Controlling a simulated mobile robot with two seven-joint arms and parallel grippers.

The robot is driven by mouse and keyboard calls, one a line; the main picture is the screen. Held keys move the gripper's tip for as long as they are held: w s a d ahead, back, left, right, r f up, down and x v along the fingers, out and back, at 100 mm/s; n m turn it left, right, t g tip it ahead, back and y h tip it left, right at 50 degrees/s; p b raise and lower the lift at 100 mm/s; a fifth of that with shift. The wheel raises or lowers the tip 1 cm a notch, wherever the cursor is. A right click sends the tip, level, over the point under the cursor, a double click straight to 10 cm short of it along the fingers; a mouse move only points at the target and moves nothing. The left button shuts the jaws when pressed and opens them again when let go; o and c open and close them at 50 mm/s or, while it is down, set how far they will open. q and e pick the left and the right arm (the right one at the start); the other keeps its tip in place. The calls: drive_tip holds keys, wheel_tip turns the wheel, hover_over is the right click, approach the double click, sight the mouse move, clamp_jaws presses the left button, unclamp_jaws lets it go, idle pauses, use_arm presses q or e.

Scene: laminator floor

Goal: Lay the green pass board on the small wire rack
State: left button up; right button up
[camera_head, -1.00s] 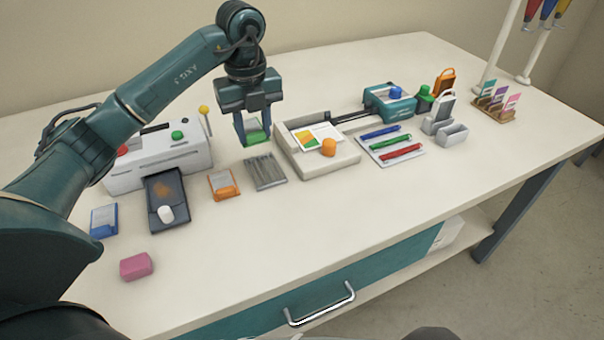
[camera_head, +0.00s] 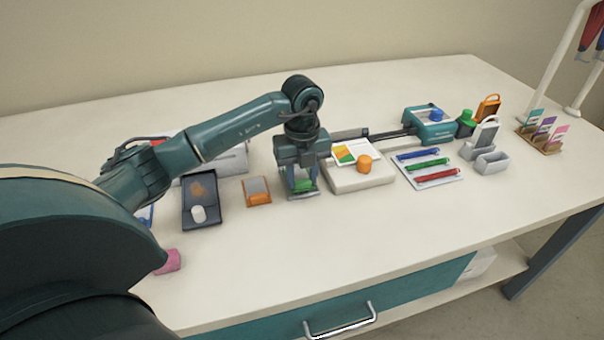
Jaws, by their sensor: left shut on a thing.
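My left gripper (camera_head: 302,188) points down, shut on the green pass board (camera_head: 303,185). Only a small green part of the board shows between the fingers. The small wire rack (camera_head: 291,196) is grey and lies on the table directly under the gripper, mostly hidden by it. The board is low over the rack; I cannot tell whether it touches it. My right gripper is out of view.
An orange holder (camera_head: 258,192) stands close left of the rack, then a dark tray (camera_head: 187,213) with a white piece. A cream trimmer (camera_head: 378,181) with an orange knob is close right. A pink block (camera_head: 171,262) lies nearer. The front right tabletop is clear.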

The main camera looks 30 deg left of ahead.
sight(302, 180)
use_arm(q)
drive_tip(key=shift+f, duration=0.1)
drive_tip(key=o, duration=0.6)
drive_tip(key=shift+c, duration=0.2)
drive_tip(key=o, duration=0.4)
wheel_tip(302, 180, up, 12)
drive_tip(key=shift+r, duration=0.2)
